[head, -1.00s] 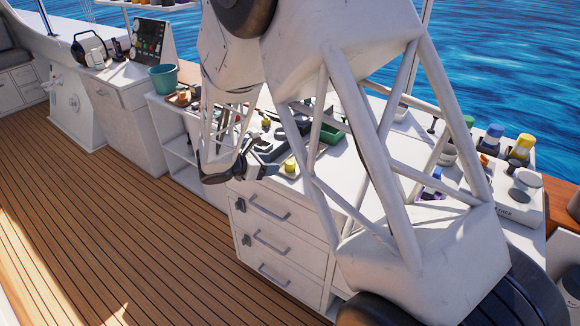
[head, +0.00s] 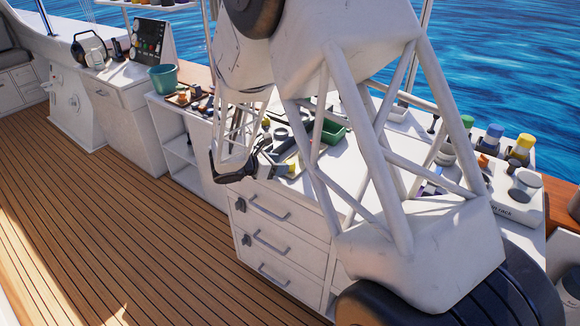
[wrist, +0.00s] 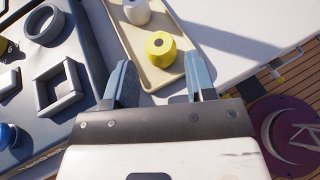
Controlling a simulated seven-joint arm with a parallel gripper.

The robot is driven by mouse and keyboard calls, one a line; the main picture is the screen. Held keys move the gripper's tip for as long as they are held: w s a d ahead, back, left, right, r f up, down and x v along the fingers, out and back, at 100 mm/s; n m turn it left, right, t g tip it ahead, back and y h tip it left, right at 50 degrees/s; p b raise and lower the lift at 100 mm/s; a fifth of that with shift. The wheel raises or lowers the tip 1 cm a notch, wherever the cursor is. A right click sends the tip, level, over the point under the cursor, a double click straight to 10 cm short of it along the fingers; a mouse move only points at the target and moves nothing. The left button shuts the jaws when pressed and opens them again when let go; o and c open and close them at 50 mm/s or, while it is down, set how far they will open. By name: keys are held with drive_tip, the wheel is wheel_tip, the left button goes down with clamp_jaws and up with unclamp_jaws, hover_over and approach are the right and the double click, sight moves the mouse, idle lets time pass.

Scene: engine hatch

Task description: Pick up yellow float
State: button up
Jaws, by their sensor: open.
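The yellow float (wrist: 161,48) is a short yellow cylinder with a dark hole in its top. In the wrist view it sits upright on a beige tray (wrist: 190,95), near a pale grey cylinder (wrist: 137,11). My gripper (wrist: 163,82) is open and empty, and the float lies just beyond its fingertips, roughly centred between them and not touched.
A dark mat (wrist: 85,75) left of the tray holds a grey ring (wrist: 44,23) and a grey square frame (wrist: 60,82). White counter shows right of the tray (wrist: 225,30). A green bin (head: 333,130) stands farther back, and a teal bucket (head: 163,77) at the left.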

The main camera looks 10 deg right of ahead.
drive_tip(key=shift+x, duration=2.05)
drive_tip(key=c, duration=0.7)
